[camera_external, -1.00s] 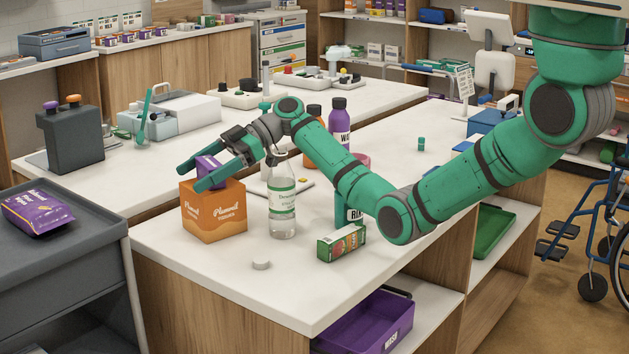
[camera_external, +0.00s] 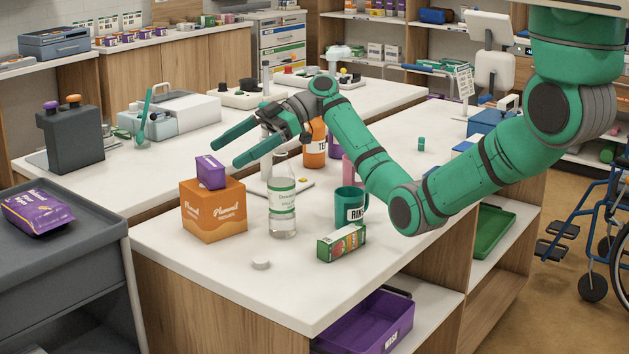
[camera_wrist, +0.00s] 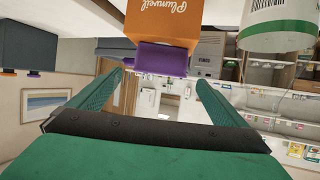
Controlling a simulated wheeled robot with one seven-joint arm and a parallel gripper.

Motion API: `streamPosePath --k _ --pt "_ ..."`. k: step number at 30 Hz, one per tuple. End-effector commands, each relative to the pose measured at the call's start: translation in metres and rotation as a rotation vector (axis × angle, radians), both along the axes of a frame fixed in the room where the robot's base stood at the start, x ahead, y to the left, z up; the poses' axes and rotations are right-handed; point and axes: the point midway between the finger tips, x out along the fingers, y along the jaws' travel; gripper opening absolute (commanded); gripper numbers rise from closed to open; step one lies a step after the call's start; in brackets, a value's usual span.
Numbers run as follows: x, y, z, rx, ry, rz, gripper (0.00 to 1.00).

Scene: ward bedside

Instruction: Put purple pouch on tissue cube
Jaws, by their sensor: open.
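The purple pouch (camera_external: 211,172) rests on top of the orange tissue cube (camera_external: 214,210), near its middle, on the white counter. In the wrist view the pouch (camera_wrist: 160,58) shows against the orange cube (camera_wrist: 162,20), between and beyond the fingertips. My gripper (camera_external: 223,147) is open and empty. Its two green fingers are spread, and they are up and to the right of the pouch, apart from it in the external view.
A clear bottle (camera_external: 283,205) stands right of the cube. A green mug (camera_external: 350,206), a small carton (camera_external: 341,242) and a white cap (camera_external: 261,263) are nearby. Another purple packet (camera_external: 37,211) lies on the grey cart at left. The counter's front is mostly clear.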

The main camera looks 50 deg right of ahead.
Motion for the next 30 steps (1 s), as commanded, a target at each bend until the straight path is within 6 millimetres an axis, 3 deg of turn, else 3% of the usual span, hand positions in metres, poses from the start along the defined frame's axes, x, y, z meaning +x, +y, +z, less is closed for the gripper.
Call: streamPosePath --k 7,23,26,30 --pt "-0.007 -0.018 0.008 0.0 0.0 0.001 0.97" --pt "-0.007 -0.017 0.009 -0.002 -0.003 0.002 0.97" --pt "-0.001 -0.006 0.016 -0.02 -0.03 0.008 0.97" --pt "0.019 0.037 0.036 -0.088 -0.13 0.026 0.97"
